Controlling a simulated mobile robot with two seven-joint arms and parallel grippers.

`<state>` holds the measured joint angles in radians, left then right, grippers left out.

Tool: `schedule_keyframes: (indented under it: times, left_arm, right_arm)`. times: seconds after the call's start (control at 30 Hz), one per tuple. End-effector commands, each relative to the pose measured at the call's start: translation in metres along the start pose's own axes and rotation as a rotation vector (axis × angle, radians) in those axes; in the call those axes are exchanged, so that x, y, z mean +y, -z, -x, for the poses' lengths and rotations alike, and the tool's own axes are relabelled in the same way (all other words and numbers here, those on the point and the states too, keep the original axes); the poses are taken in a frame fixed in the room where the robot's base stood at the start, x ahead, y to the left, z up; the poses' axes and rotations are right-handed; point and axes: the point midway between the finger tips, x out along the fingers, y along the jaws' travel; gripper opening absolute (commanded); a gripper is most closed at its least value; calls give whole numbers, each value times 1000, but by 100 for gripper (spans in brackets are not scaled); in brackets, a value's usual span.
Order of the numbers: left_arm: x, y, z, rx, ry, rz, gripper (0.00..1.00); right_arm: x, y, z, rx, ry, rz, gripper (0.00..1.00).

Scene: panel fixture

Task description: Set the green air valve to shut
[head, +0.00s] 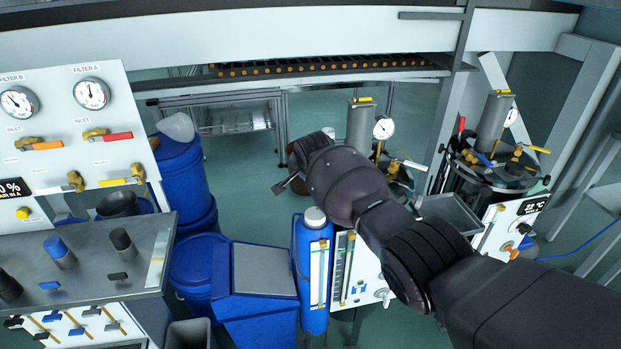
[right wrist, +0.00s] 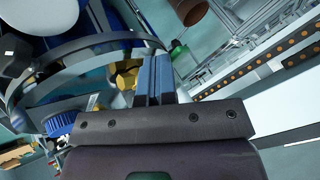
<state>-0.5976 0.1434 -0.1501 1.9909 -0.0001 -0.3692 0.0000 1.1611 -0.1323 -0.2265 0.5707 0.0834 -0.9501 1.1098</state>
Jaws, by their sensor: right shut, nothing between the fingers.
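My right arm reaches in from the right in the head view, and its gripper (head: 284,185) is near the middle, above the blue bins. In the right wrist view the two fingers (right wrist: 154,78) are together with nothing between them. A small green patch (right wrist: 177,47) shows just past the fingertips; I cannot tell if it is the green air valve's handle. No green handle is clear in the head view, where my arm hides part of the nearer pressure pot (head: 360,128). A brass-yellow fitting (right wrist: 126,75) is left of the fingers. My left gripper is not in view.
A panel with gauges (head: 92,94) and red, orange and yellow handles stands at the left. A grey bench (head: 90,270), a blue bin (head: 262,290) and a blue cylinder (head: 312,265) are below. A second pot (head: 496,130) with several coloured handles stands at the right.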

Motion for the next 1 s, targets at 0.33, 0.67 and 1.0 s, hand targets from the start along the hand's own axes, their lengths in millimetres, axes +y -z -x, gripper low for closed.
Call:
schedule_keyframes:
  times: [0.33, 0.67, 1.0]
  left_arm:
    - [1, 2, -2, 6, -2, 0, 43]
    - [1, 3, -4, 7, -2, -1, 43]
    - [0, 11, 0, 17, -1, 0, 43]
  right_arm:
    - [-4, -2, -4, -4, 0, 1, 0]
    - [-5, -1, -3, -4, 1, 2, 0]
    - [0, 3, 2, -2, 2, 2, 0]
